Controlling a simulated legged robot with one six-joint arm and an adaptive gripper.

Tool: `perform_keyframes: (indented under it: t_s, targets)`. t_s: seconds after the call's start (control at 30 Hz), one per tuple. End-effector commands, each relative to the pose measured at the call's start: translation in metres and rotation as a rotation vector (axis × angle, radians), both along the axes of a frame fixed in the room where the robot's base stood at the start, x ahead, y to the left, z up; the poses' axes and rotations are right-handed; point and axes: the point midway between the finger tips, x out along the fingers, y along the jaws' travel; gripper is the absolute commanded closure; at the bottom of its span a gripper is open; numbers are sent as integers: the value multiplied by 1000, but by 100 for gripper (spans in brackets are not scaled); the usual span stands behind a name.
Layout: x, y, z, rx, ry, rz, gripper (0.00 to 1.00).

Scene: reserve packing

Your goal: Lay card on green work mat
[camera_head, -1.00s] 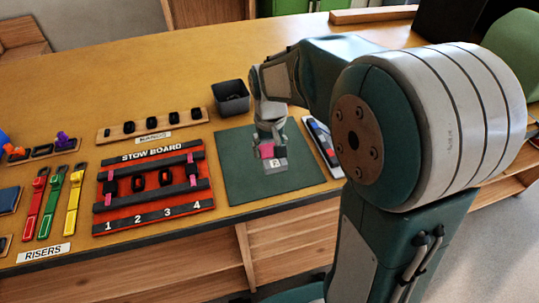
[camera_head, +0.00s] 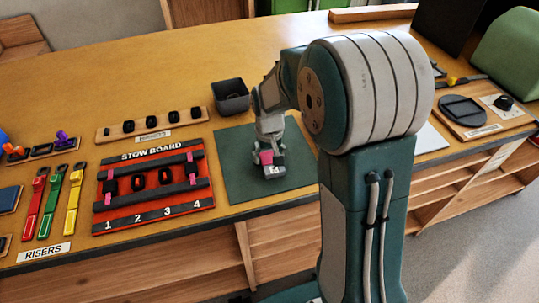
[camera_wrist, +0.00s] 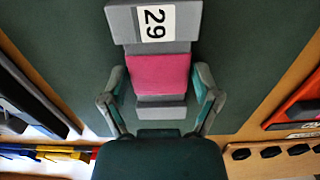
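The card is a grey piece with a pink band and a white label reading 29 (camera_wrist: 155,24). It also shows small in the head view (camera_head: 273,171). My gripper (camera_wrist: 160,88) has its fingers on both sides of the card at the pink band, seemingly closed on it. In the head view my gripper (camera_head: 268,156) points down, with the card at its tips. Both are over the green work mat (camera_head: 240,180), which also fills much of the wrist view (camera_wrist: 60,50). Whether the card touches the mat is unclear.
Left of the mat is the red stow board (camera_head: 150,205), with a wooden rack (camera_head: 150,130) of black pieces behind it. A dark open bin (camera_head: 231,96) stands behind the mat. Straps (camera_head: 55,205) lie further left. My arm hides the area right of the mat.

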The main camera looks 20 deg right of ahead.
Motion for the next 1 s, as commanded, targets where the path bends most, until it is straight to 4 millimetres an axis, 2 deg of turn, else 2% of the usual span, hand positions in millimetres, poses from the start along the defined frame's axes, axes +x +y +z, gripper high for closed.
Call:
perform_keyframes:
  t_s: [0.4,0.53,0.67,1.0]
  targets:
    - [0,0,1,1,0,0,0]
    - [0,0,8,0,-3,0,0]
    - [0,0,29,0,-6,0,0]
    - [1,0,98,0,-4,0,0]
